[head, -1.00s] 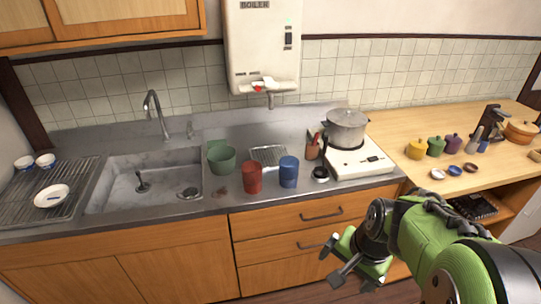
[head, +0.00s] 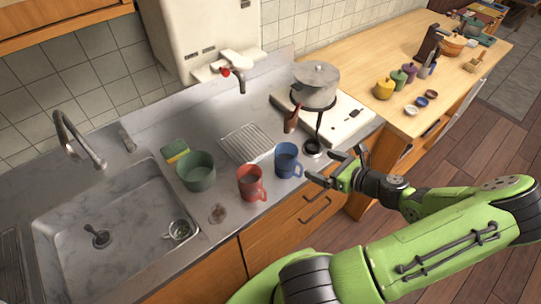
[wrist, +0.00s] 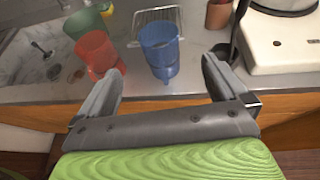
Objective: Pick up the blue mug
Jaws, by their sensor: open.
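The blue mug (head: 286,160) stands upright on the steel counter near its front edge, with its handle toward the right front. In the wrist view the blue mug (wrist: 159,50) is ahead of my gripper, between the lines of the two fingers and apart from them. My gripper (head: 335,168) is open and empty, just right of the mug, at the counter's front edge. It also shows in the wrist view (wrist: 160,85) with its fingers spread wide.
A red mug (head: 250,183) stands close left of the blue mug, and a green pot (head: 196,172) is further left. A wire rack (head: 246,143) lies behind. A stove (head: 345,122) with a steel pot (head: 315,84) is at the back right. The sink (head: 105,235) is at left.

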